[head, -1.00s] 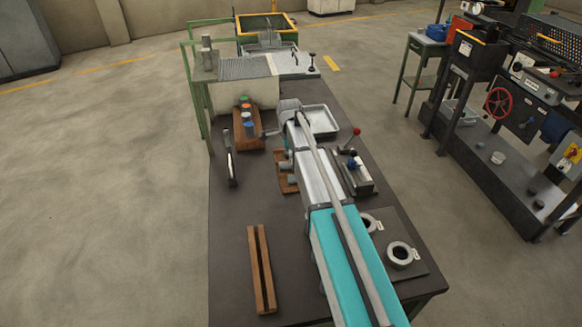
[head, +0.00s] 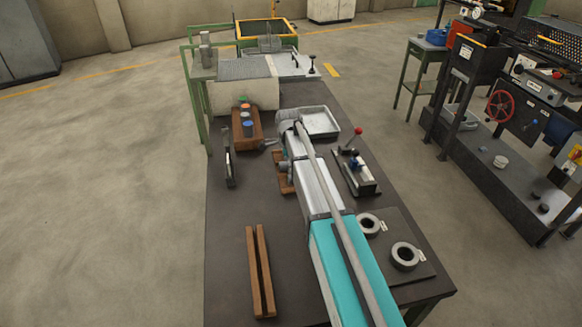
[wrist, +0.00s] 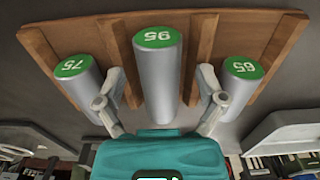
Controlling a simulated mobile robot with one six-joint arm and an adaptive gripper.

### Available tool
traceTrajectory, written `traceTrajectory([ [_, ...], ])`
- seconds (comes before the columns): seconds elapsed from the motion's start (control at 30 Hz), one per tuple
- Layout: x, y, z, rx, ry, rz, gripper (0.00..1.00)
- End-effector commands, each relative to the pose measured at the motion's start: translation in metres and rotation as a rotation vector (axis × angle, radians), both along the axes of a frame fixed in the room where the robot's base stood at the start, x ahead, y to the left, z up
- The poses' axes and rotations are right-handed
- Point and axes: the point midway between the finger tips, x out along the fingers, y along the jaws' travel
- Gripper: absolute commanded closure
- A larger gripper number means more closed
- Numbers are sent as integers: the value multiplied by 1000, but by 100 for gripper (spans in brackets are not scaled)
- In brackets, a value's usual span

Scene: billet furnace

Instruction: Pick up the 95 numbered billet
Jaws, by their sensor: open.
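The 95 billet (wrist: 157,75) is a grey metal cylinder with a green end marked 95, upside down in the wrist view. It lies in the middle of a wooden rack (wrist: 45,45), between wooden dividers. My gripper (wrist: 160,82) is open, with one finger on each side of the 95 billet and a gap showing at each side. The 75 billet (wrist: 80,78) lies to the left and the 65 billet (wrist: 243,80) to the right, both with green ends. In the head view my arm hides most of this area, and I cannot make out the fingers there.
In the head view, a wooden block (head: 236,138) with coloured round tops stands left of my arm. A grey tray (head: 335,131) and a fixture with a red-knobbed lever (head: 352,170) are to the right. Wooden rails (head: 252,265) lie on the bench front, with bare surface around them.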

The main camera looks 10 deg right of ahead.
Motion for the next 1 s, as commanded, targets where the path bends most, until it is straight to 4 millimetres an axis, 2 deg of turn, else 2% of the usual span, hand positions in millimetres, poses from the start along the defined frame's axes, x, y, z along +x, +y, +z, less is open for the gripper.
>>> traceTrajectory([
  [0.33,0,0,0,0,0,0,11],
  [0.37,0,0,0,0,0,0,14],
  [0.8,1,0,0,0,-3,0,96],
  [0.83,2,0,0,0,-4,1,100],
  [1.0,3,0,-1,0,-6,0,100],
])
